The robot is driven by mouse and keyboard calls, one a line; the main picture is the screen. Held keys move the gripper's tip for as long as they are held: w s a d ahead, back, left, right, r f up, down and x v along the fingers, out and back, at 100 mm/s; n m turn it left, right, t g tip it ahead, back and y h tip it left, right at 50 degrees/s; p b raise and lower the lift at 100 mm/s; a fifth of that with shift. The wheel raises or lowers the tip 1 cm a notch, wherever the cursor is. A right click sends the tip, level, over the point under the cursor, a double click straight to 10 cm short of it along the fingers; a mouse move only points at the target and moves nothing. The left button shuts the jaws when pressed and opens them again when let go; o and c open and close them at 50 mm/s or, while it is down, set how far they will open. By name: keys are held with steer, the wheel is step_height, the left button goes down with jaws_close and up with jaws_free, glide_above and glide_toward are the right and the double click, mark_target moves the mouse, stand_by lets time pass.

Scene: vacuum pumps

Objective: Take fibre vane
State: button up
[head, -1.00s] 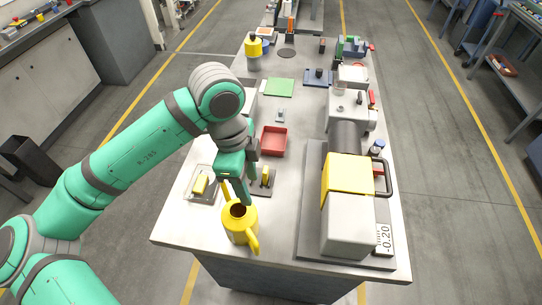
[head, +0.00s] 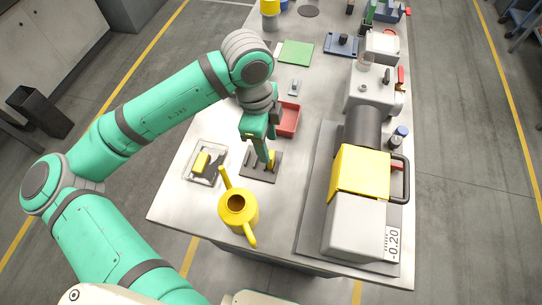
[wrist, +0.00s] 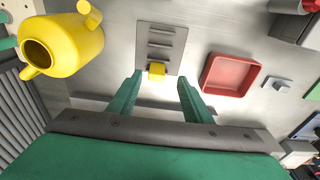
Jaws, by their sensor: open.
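A small yellow piece, seemingly the fibre vane (wrist: 157,71), stands on a dark grey slotted plate (wrist: 161,35) in the wrist view. In the head view the yellow piece (head: 271,158) is partly hidden by a finger, at the right part of the plate (head: 252,171). My gripper (wrist: 159,84) is open and empty. Its fingertips lie to either side of the yellow piece in the wrist view; I cannot tell the height gap. My gripper (head: 266,156) is above the plate in the head view. Another yellow piece (head: 201,162) lies on a pale square tray (head: 192,176) to the left.
A yellow can with spout and handle (head: 239,209) stands close in front of the plate. A red tray (head: 289,120) lies just behind it. The large pump (head: 360,174) fills the table's right side. A green mat (head: 296,52) lies farther back.

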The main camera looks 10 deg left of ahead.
mark_target(271, 154)
steer(key=f, duration=0.2)
steer(key=d+f, duration=0.1)
steer(key=f, duration=0.1)
steer(key=shift+s, duration=0.3)
steer(key=shift+f, duration=0.6)
steer(key=shift+c, duration=0.6)
steer(key=shift+d, duration=0.1)
steer(key=c, duration=1)
